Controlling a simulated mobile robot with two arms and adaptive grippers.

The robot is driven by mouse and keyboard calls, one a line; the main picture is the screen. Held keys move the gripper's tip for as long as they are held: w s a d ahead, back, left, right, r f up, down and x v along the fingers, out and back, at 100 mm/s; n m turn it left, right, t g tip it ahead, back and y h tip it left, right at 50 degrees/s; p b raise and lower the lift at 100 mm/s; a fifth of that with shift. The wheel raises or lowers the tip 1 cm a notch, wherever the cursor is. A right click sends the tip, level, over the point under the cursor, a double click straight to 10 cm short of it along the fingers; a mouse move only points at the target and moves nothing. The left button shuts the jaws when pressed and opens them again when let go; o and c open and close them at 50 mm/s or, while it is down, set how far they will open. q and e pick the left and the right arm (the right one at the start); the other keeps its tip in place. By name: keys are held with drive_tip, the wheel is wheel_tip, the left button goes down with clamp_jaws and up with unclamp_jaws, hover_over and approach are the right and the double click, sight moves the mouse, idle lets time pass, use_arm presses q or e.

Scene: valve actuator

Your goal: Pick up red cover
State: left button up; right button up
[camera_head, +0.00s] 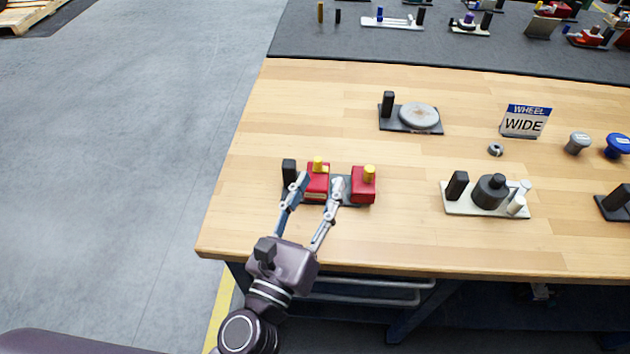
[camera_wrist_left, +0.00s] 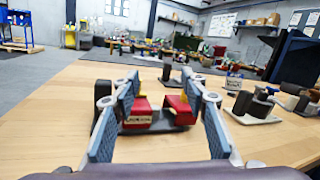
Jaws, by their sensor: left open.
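Two red covers with yellow knobs sit on a dark base plate (camera_wrist_left: 153,127) near the table's front left. The left red cover (camera_head: 317,187) is between the open fingers of my left gripper (camera_head: 320,184) in the head view. The right red cover (camera_head: 363,188) is just right of the right finger. In the left wrist view, the left cover (camera_wrist_left: 137,115) and the right cover (camera_wrist_left: 180,110) both show ahead between the fingers (camera_wrist_left: 158,118). I cannot tell whether a finger touches a cover. My right gripper is not in view.
A black post (camera_head: 289,172) stands at the base plate's left end. A grey disc (camera_head: 419,115) on a dark plate lies behind. A white plate (camera_head: 456,209) with black and white cylinders is to the right, near a "WHEEL WIDE" sign (camera_head: 525,121). The table's front left is clear.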

sight(288, 170)
use_arm(q)
drive_tip(key=s+a+y, duration=0.1)
drive_tip(key=a, duration=0.1)
drive_tip(key=s+a+f+y, duration=0.1)
drive_tip(key=a+y, duration=0.1)
drive_tip(key=s+a+f+y, duration=0.1)
drive_tip(key=a+y, duration=0.1)
drive_tip(key=a, duration=0.1)
drive_tip(key=shift+f+n, duration=0.25)
drive_tip(key=shift+n, duration=0.05)
drive_tip(key=shift+a+f+g+y, duration=0.1)
drive_tip(key=shift+f+g+y, duration=0.05)
drive_tip(key=shift+g+y, duration=0.15)
drive_tip(key=w, duration=0.6)
drive_tip(key=shift+w+f, duration=0.15)
drive_tip(key=shift+w, duration=0.2)
drive_tip(key=w, duration=0.5)
drive_tip(key=shift+d+f, duration=0.25)
drive_tip(key=shift+d, duration=0.05)
drive_tip(key=shift+c, duration=0.6)
clamp_jaws()
drive_tip(key=shift+r, duration=0.1)
